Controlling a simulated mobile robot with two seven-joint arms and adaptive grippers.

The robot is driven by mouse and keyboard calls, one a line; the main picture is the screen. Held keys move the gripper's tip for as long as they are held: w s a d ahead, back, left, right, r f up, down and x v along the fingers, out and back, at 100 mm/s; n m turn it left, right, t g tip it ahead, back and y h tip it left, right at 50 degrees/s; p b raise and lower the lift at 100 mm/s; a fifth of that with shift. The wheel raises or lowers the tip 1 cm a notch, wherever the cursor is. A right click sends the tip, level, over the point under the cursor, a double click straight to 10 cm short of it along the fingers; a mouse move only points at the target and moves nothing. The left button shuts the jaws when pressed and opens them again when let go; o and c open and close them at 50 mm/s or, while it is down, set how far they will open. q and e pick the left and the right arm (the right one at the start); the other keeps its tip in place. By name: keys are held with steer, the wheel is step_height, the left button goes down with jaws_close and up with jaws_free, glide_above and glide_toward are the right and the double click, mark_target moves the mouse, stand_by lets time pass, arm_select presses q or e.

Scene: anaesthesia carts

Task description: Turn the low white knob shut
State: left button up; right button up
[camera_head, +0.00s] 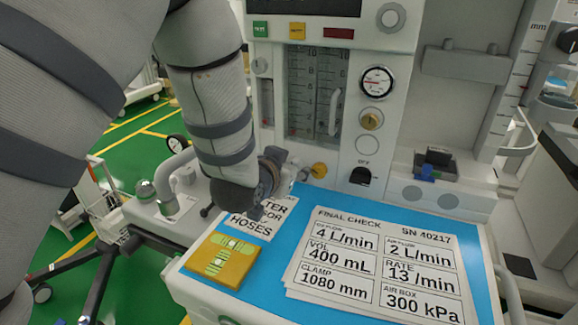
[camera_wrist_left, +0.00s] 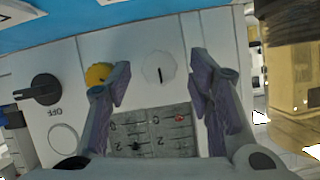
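The low white knob (camera_wrist_left: 160,68) is round with a dark pointer line, on the machine's pale front panel. In the left wrist view it sits between and just beyond the two fingertips of my left gripper (camera_wrist_left: 159,80), which is open with a gap on both sides of the knob. In the head view my left gripper (camera_head: 273,170) reaches toward the panel's lower left and hides the white knob. A yellow knob (camera_wrist_left: 98,74) is close beside one finger; it also shows in the head view (camera_head: 319,170). My right gripper is not in view.
A black knob marked OFF (camera_head: 360,176) is farther right on the panel. The flowmeter window (camera_head: 316,90) is above.

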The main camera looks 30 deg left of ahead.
arm_select(q)
steer(key=shift+s, duration=0.1)
steer(key=v, duration=0.7)
steer(key=shift+s+r, duration=0.15)
